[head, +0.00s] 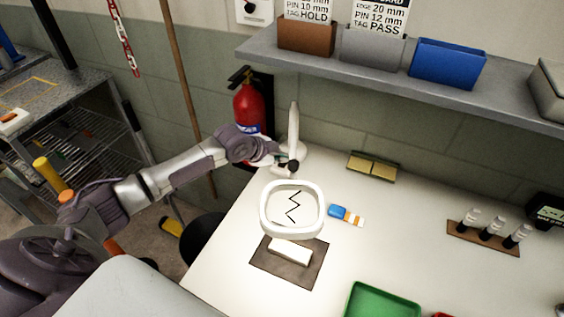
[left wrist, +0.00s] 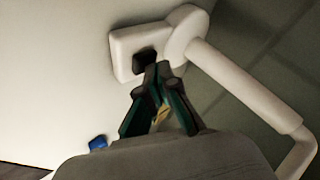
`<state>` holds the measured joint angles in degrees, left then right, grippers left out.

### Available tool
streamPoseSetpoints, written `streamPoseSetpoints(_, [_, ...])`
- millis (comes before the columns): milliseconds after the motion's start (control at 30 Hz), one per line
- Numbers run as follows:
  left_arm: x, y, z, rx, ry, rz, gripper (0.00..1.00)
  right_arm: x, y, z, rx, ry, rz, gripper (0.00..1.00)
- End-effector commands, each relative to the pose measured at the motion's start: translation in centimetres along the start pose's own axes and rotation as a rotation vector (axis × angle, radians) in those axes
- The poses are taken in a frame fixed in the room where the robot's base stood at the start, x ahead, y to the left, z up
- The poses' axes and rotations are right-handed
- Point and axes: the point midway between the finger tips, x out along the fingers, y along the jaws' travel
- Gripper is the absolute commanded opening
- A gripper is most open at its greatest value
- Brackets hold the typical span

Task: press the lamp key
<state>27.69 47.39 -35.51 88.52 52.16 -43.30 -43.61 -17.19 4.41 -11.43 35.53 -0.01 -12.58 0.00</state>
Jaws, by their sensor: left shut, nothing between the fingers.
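The white lamp stands at the back left of the bench, with its post (head: 294,125) upright and its ring-shaped head (head: 292,233) over the bench. In the left wrist view its white base (left wrist: 122,48) carries a dark key (left wrist: 144,57). My left gripper (head: 291,166) is at the lamp's base. In the left wrist view the gripper's fingertips (left wrist: 162,70) are together, empty, and right at the key's edge. I cannot tell whether they touch it. In the head view the key is hard to make out behind the gripper. My right gripper is not in view.
Below the ring lie a dark mat (head: 265,265) with a white block (head: 290,250), and a blue-and-white item (head: 345,214) beside it. A green tray (head: 382,302) is at the front. A red extinguisher (head: 248,107) hangs behind my left arm. A shelf (head: 395,72) overhangs the back.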

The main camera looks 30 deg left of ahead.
Motion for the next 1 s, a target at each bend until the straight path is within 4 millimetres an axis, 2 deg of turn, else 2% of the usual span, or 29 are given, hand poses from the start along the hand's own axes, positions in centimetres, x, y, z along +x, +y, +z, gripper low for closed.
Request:
streamPoseSetpoints(767, [0.3, 0.2, 0.2, 0.0, 0.0, 0.001, 0.0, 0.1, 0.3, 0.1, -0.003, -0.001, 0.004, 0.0])
streamPoseSetpoints(1000, [-0.4, -0.3, -0.3, 0.0, 0.0, 0.001, 0.0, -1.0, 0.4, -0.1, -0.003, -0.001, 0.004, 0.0])
